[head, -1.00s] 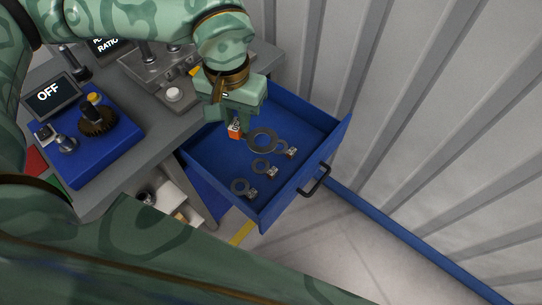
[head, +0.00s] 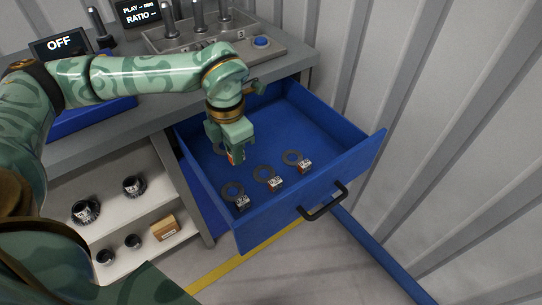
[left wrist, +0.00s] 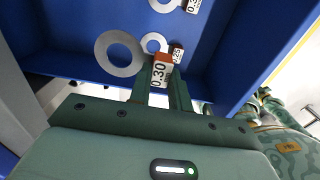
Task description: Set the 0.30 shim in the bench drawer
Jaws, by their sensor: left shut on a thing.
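My left gripper (head: 236,157) is shut on the 0.30 shim, in and over the back left part of the open blue bench drawer (head: 352,168). The shim's grey ring (head: 217,148) is partly hidden behind the gripper. Its orange and white tag (left wrist: 160,73) reads 0.30 in the left wrist view, between the fingertips, with the ring (left wrist: 119,53) beside it. Whether the shim touches the drawer floor I cannot tell. Other ring shims with tags lie in the drawer: one at the front left (head: 233,191), one in the middle (head: 265,173), one at the right (head: 293,158). My right gripper is not in view.
The drawer's black handle (head: 322,203) faces the front right. A grey bench (head: 150,110) with an OFF screen (head: 60,44) and a tray of posts (head: 200,38) stands behind. White shelves (head: 105,227) hold dark round parts and a small box (head: 164,227). The drawer's right side is free.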

